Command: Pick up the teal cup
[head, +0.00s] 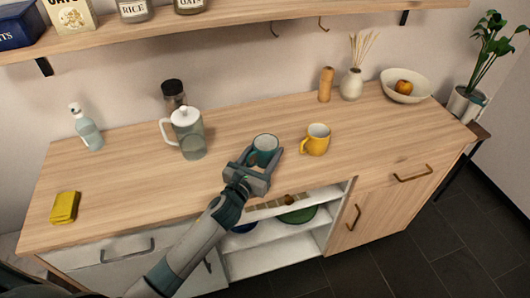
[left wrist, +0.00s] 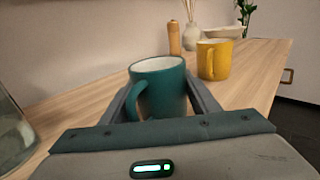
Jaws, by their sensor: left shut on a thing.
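The teal cup (head: 265,146) is upright near the front edge of the wooden counter, at the middle of the head view. My left gripper (head: 261,159) reaches it from the front and is shut on it, a finger on each side. In the left wrist view the teal cup (left wrist: 158,88) stands between the fingers of my left gripper (left wrist: 160,104), its handle toward the left. Its lower part is partly hidden by the gripper. I cannot tell whether its base touches the counter. My right gripper is not in view.
A yellow mug (head: 315,140) stands just right of the teal cup. A lidded glass pitcher (head: 188,136) stands to the left, with a dark-topped jar (head: 173,94) behind it. A yellow sponge (head: 65,207) lies far left. An open shelf (head: 270,235) is below the counter.

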